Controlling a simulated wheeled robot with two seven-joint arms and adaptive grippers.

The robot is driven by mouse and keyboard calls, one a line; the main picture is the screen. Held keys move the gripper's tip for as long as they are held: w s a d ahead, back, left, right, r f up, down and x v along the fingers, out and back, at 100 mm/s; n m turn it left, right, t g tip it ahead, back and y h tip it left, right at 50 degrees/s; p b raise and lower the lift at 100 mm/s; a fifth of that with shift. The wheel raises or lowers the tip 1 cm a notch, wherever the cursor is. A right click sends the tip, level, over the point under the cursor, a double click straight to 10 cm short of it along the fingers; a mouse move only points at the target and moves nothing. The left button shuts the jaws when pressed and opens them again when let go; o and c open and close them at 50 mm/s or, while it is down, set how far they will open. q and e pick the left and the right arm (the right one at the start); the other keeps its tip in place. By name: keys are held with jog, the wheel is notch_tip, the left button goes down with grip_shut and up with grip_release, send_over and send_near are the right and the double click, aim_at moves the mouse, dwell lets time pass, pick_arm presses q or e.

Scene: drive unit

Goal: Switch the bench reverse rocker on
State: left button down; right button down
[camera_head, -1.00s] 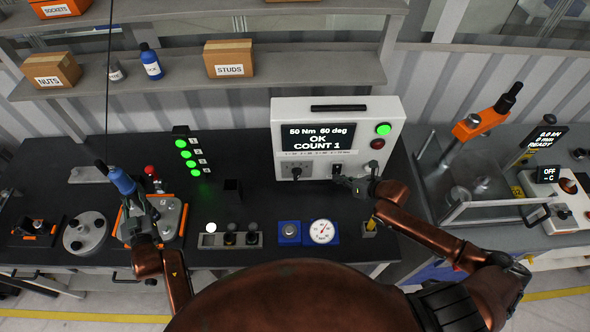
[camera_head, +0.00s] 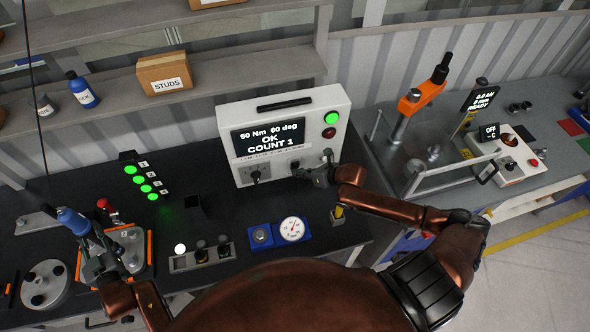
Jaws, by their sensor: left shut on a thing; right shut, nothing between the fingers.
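The white controller box (camera_head: 239,167) stands at the back of the black bench. Its screen (camera_head: 268,138) reads "50 Nm 60 deg OK COUNT 1". A row of small controls runs under the screen, with a dark selector (camera_head: 256,176) at its left. My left gripper (camera_head: 92,262) is shut on a blue-handled tool (camera_head: 72,220) over the orange-edged fixture.
A green lamp (camera_head: 331,118) is lit on the box above a red button (camera_head: 329,133). A lamp block (camera_head: 195,257), a blue-based gauge (camera_head: 291,230) and a round plate (camera_head: 45,285) sit on the bench. A press (camera_head: 413,103) stands at right.

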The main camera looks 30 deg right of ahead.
aim_at(85, 233)
pick_arm(q)
jog(key=shift+r, duration=0.25)
pick_arm(e)
jog(key=shift+s, duration=0.2)
pick_arm(q)
jog(key=shift+r+p, duration=0.35)
jog(key=shift+p, duration=0.1)
pick_arm(e)
jog(key=shift+s+a+r, duration=0.1)
jog(key=shift+s+a, duration=0.1)
jog(key=shift+s, duration=0.45)
